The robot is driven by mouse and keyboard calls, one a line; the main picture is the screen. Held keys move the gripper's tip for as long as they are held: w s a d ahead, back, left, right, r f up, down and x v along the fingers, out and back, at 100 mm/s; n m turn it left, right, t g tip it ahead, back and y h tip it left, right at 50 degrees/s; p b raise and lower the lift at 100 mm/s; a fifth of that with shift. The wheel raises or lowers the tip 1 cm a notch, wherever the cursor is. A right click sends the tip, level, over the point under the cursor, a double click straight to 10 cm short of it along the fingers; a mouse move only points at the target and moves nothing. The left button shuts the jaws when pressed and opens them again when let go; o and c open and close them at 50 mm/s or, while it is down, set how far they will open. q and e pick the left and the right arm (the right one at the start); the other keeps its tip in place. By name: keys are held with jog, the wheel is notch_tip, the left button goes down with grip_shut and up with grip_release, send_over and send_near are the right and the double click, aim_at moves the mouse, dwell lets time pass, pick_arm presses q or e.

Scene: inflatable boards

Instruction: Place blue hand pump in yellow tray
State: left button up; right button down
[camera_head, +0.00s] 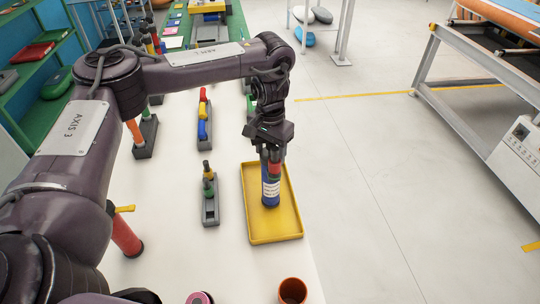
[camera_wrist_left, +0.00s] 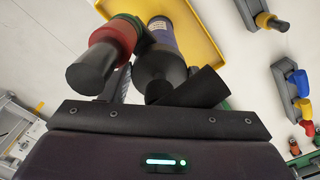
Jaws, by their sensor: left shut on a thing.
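The blue hand pump (camera_head: 271,188) has a blue body with a white label and a red section near the top. It is upright over the inside of the yellow tray (camera_head: 276,240); I cannot tell whether its base touches the tray floor. My left gripper (camera_head: 271,150) points down and is shut on the upper part of the pump. In the left wrist view the pump's body (camera_wrist_left: 178,38) reaches away from the gripper, with the yellow tray (camera_wrist_left: 207,35) behind it. The fingertips are partly hidden. My right gripper is not in view.
A grey holder (camera_head: 210,205) with dark and green pieces stands left of the tray. Another holder (camera_head: 204,125) with red, yellow and blue pieces is farther back. An orange cup (camera_head: 292,291) is near the front. A red cylinder (camera_head: 126,238) stands at left. Open floor lies right of the table.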

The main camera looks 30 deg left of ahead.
pick_arm(q)
jog(key=shift+w+a+f, duration=0.1)
jog(key=shift+f, duration=0.85)
jog(key=o, duration=1.6)
jog(key=shift+f, duration=0.1)
notch_tip(320, 180, up, 12)
jog(key=shift+r+p, duration=0.15)
jog(key=shift+p, duration=0.25)
